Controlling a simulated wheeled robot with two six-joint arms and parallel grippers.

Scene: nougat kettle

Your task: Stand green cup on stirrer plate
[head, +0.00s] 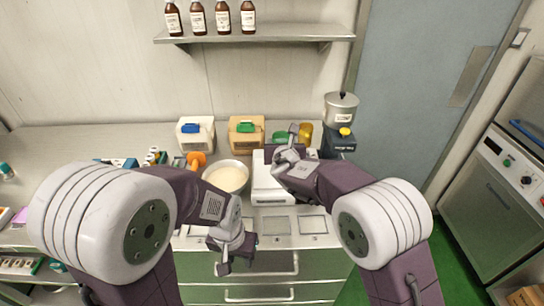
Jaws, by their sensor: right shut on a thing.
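The green cup (281,135) shows at the back of the counter, partly hidden behind my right gripper (287,147). My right gripper is shut on it; the contact itself is hard to see. A white flat-topped device (267,182), which looks like the stirrer plate, sits below and left of that gripper, partly covered by my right arm. I cannot tell whether the cup touches anything beneath. My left gripper (235,257) is empty in front of the counter's drawers, its fingers apart.
An amber cup (305,133) stands just right of the green cup. A metal pot (341,107) sits on a dark base with a yellow knob. A bowl of pale liquid (226,178) is left of the white device. Two boxes, one with a blue top (196,133) and one with a green top (246,133), stand behind.

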